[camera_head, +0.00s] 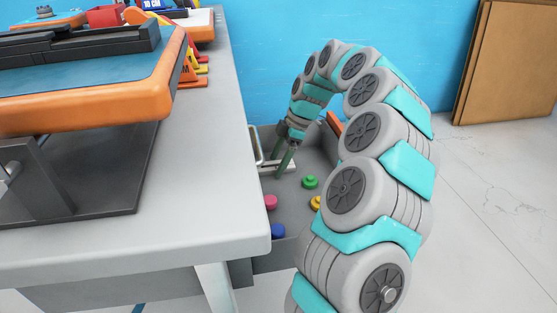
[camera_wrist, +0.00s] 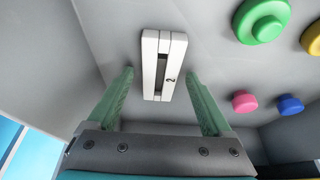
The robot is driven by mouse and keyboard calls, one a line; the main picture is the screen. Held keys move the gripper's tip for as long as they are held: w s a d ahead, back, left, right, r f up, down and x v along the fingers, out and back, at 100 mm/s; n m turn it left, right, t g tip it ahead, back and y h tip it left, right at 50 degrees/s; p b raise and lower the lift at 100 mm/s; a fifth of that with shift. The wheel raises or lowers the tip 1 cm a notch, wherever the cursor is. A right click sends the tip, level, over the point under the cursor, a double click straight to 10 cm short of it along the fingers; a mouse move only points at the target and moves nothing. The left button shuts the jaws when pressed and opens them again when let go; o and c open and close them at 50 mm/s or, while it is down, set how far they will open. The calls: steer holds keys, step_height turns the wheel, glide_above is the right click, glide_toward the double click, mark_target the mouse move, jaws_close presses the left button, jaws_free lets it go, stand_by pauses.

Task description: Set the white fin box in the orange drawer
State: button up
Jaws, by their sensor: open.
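In the head view my gripper (camera_head: 285,163) points down into a grey open drawer (camera_head: 292,188) beside the bench. An orange part (camera_head: 334,123) shows behind my arm; whether it belongs to the drawer I cannot tell.
Green (camera_head: 310,182), pink (camera_head: 271,202), blue (camera_head: 278,231) and yellow (camera_head: 316,202) round pieces are in the grey drawer. The grey bench (camera_head: 205,185) carries an orange-edged board (camera_head: 150,98). A brown panel (camera_head: 508,62) leans on the blue wall. Floor at right is clear.

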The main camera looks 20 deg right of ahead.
steer(key=shift+r, duration=0.1)
steer(key=v, duration=1.2)
steer(key=shift+s+a, duration=0.1)
steer(key=shift+s, duration=0.05)
